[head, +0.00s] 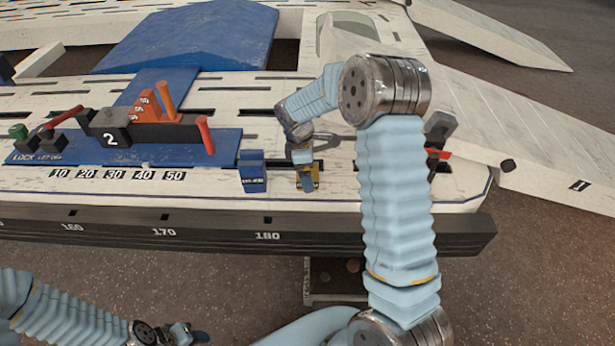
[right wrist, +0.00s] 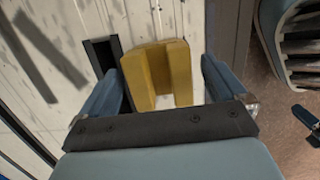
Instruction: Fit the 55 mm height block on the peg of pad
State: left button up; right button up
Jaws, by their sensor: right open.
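A yellow block (head: 314,176) sits near the front edge of the white bench, under my right gripper (head: 304,165). In the right wrist view the yellow block (right wrist: 157,72) has a notched, U-like shape and lies ahead of and between the two blue fingers of the open right gripper (right wrist: 165,88). A blue block (head: 252,172) with a small label stands just left of it. I cannot read a 55 mm marking on either block. I cannot make out the pad's peg. My left gripper (head: 188,334) is low at the bottom left, away from the bench; its jaws are unclear.
A blue board (head: 100,152) left of the blocks carries a black fixture marked 2, an orange step piece (head: 145,104) and levers. A dark upright clamp with a red part (head: 438,152) stands right of my right forearm. The dark front rail (head: 200,235) bears numbers.

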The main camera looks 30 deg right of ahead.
jog(key=c, duration=1.6)
jog(key=shift+r, duration=0.1)
